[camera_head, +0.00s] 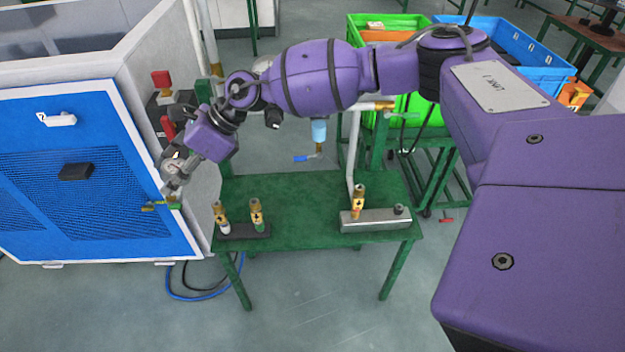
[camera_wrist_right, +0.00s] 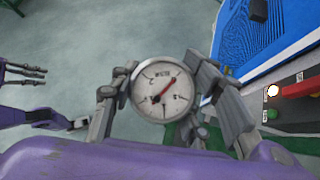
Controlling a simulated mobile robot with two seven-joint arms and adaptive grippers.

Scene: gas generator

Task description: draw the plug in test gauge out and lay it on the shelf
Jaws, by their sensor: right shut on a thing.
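My right gripper (camera_head: 174,178) is shut on the test gauge, left of the shelf and in front of the blue panel. The gauge's round white dial (camera_wrist_right: 163,90) with a red needle faces the right wrist camera, between the fingers. In the head view a small brass and green fitting (camera_head: 174,204) shows just below the fingers, clear of the table. The shelf seems to be the green table (camera_head: 300,185). My left gripper is out of the head view; grey fingers (camera_wrist_right: 60,121) of what seems my left arm show at the wrist view's left edge.
A black block (camera_head: 246,232) with two upright brass fittings stands at the table's front left. A grey metal block (camera_head: 375,222) with a brass fitting stands at the front right. The blue panel (camera_head: 100,200) is close to the gripper. The table's middle is clear.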

